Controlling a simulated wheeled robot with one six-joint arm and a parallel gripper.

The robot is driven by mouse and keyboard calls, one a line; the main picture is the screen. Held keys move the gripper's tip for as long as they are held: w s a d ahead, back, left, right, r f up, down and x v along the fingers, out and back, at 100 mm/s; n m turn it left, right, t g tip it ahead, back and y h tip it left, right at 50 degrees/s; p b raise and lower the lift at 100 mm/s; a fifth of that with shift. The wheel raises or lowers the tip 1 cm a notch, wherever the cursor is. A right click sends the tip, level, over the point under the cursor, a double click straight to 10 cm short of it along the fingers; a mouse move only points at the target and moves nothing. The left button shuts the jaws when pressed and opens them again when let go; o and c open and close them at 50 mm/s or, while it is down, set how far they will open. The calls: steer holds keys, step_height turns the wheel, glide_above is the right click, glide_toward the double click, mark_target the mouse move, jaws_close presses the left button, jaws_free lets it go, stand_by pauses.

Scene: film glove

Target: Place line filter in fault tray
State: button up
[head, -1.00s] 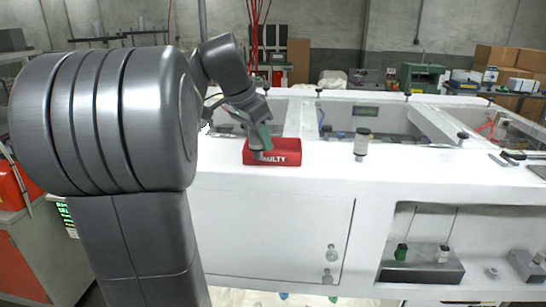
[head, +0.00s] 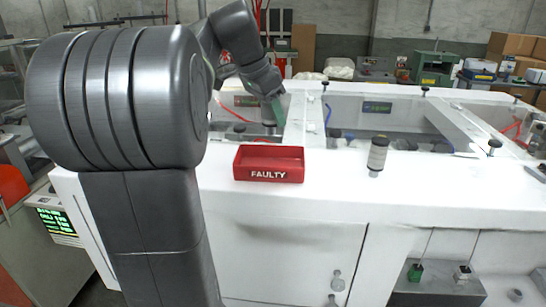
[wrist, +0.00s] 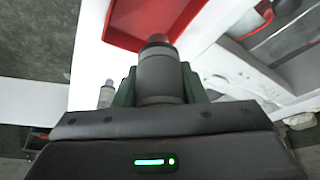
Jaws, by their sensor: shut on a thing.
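My gripper (head: 272,118) is shut on a dark grey cylindrical filter, the line filter (wrist: 160,75), whose tip points away from the wrist. In the head view the filter (head: 268,129) hangs above and behind the tray, clear of its rim. The red fault tray (head: 268,175), marked FAULTY on its front, sits on the white bench top and looks empty, though its floor is only partly visible. In the wrist view the tray (wrist: 190,15) shows beyond the filter's tip.
A second cylinder (head: 377,156) with a pale label and dark cap stands on the white bench top (head: 330,190), right of the tray. Behind are recessed bays (head: 370,122) with raised walls and dark-capped posts. Bench top between tray and cylinder is clear.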

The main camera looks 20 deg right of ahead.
mark_target(273, 134)
steer(key=f, duration=0.4)
steer(key=shift+s+a+f, duration=0.15)
steer(key=shift+s, duration=0.15)
steer(key=shift+w+f, duration=0.1)
steer(key=shift+f, duration=2.4)
steer(key=shift+f, duration=0.1)
steer(key=o, duration=0.6)
steer(key=shift+o, duration=0.6)
steer(key=shift+r, duration=0.25)
steer(key=v, duration=1.1)
steer(key=shift+a+r, duration=0.2)
steer(key=shift+r, duration=0.15)
